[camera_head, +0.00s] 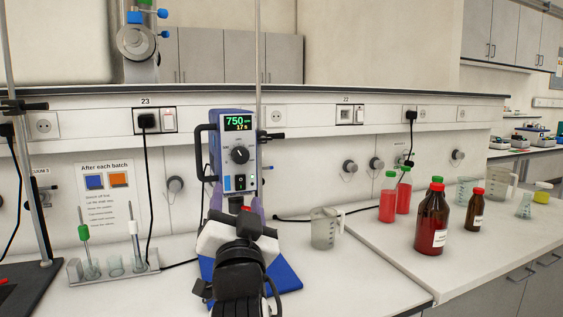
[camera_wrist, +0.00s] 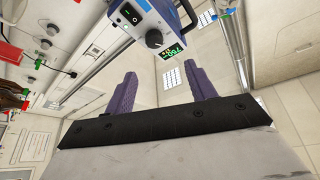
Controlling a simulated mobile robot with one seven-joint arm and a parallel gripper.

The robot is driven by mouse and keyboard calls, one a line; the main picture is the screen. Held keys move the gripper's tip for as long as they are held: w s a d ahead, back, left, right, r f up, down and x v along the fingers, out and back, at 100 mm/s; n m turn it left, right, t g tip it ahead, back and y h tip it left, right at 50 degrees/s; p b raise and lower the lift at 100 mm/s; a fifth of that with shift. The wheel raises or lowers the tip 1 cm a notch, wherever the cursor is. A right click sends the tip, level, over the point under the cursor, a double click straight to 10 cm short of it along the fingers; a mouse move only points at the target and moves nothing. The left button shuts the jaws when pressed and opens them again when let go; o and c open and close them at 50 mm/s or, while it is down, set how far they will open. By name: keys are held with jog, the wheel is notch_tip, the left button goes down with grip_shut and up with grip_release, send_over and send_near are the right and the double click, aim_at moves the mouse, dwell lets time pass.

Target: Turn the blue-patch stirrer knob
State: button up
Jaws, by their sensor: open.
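The stirrer (camera_head: 222,150) is an upright blue-and-grey unit with a lit display (camera_head: 238,123) reading 750 rpm. Its round black knob (camera_head: 240,154) sits below the display, above a dark switch (camera_head: 240,182). In the wrist view the knob (camera_wrist: 154,39) shows near the top, beyond the gap between my fingertips and apart from them. My gripper (camera_wrist: 162,78) has two purple fingers spread wide with nothing between them. In the head view my dark wrist stands in front of the stirrer's lower part and hides some of it.
A clear beaker (camera_head: 323,228) stands right of the stirrer. Red-filled bottles (camera_head: 388,197) and a brown bottle (camera_head: 432,220) stand farther right. A rack (camera_head: 113,268) with electrodes is at left. A thin vertical rod (camera_head: 258,60) rises behind the stirrer. A notice (camera_head: 108,200) shows blue and orange squares.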

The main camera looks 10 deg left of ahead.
aim_at(241, 158)
jog(key=shift+h, duration=0.3)
jog(key=p+x, duration=0.1)
jog(key=x, duration=0.3)
jog(key=p+x, duration=0.1)
jog(key=x, duration=0.4)
jog(key=p+x, duration=0.2)
jog(key=x, duration=0.3)
jog(key=shift+w+d+f, duration=0.15)
jog(key=shift+d, duration=0.2)
jog(key=c, duration=1)
jog(key=shift+o, duration=0.2)
jog(key=shift+f, duration=0.1)
